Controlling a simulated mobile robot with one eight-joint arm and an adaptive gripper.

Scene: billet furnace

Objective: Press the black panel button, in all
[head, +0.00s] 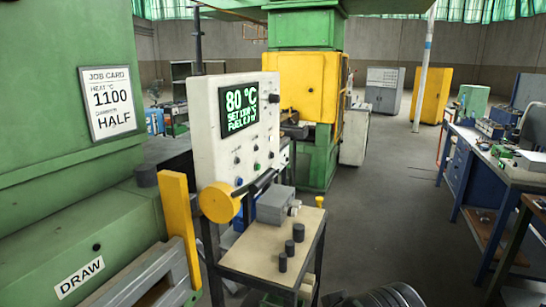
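A white control panel (207,125) stands left of centre, facing me at a slant. Its dark display (239,108) reads 80 °C in green, with smaller set and fuel lines below. A black round knob or button (274,98) sits at the panel's upper right. Several small controls are below the display, including a green one (256,167); they are too small to tell which are buttons. Nothing of mine touches the panel. My gripper's fingers are not clearly in view; only a dark, ribbed part of my arm shows at the bottom edge.
A small table (255,262) below the panel holds several dark cylinders and a grey block (274,205). The green furnace (60,90) with a job card fills the left. Floor is clear right of the table, before a blue workbench (500,165).

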